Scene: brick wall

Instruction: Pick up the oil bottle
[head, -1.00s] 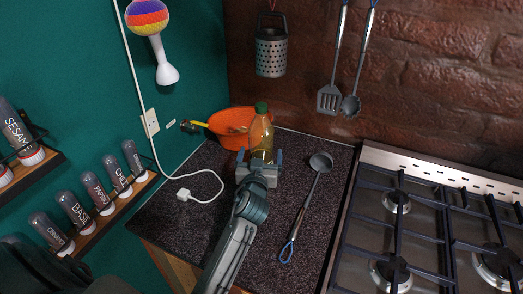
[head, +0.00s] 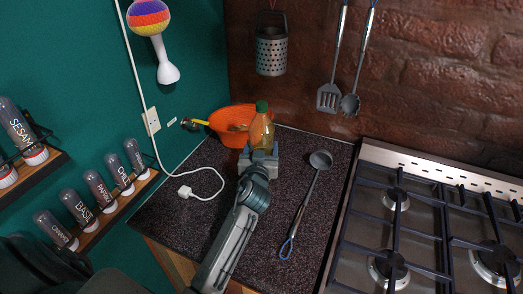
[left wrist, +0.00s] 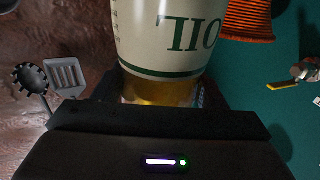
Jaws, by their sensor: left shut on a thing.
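The oil bottle (head: 261,131), with a green cap and yellow-brown oil, stands upright at the back of the dark countertop, in front of the orange bowl. My left gripper (head: 260,154) is shut on its lower part. In the left wrist view the bottle (left wrist: 168,28) fills the upper middle, with a white label reading OIL and green bands. The gripper hides its base in the head view, so I cannot tell whether it touches the counter. My right gripper is not in view.
The orange bowl (head: 228,119) is close behind the bottle. A ladle (head: 307,200) lies on the counter to the right, and a white cable plug (head: 185,191) lies to the left. The gas stove (head: 425,225) is farther right. A grater (head: 271,50) hangs on the brick wall.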

